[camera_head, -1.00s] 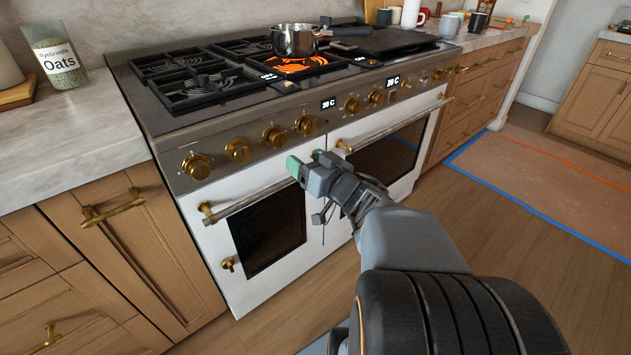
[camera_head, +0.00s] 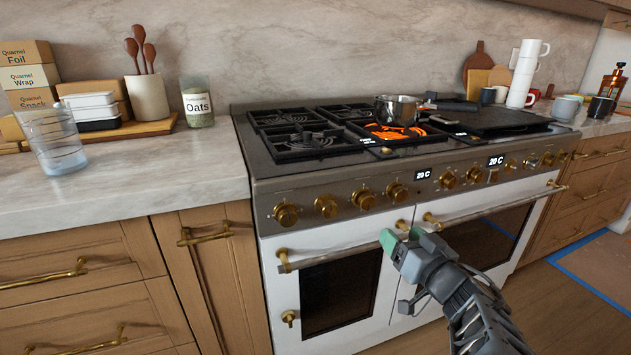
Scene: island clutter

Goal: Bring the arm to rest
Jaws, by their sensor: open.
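My gripper (camera_head: 402,240) with pale green fingertips is in front of the white stove (camera_head: 270,262), near the oven handles and below the row of brass knobs. It is open and holds nothing that I can see. My arm reaches up from the lower right of the view. I cannot tell whether the fingertips touch the oven front.
A steel pot (camera_head: 398,111) stands on the stove top by a glowing orange burner (camera_head: 392,131). The left counter (camera_head: 130,165) holds a glass (camera_head: 54,142), an oats jar (camera_head: 197,103) and a utensil crock (camera_head: 147,97). White cups (camera_head: 524,75) are stacked at right.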

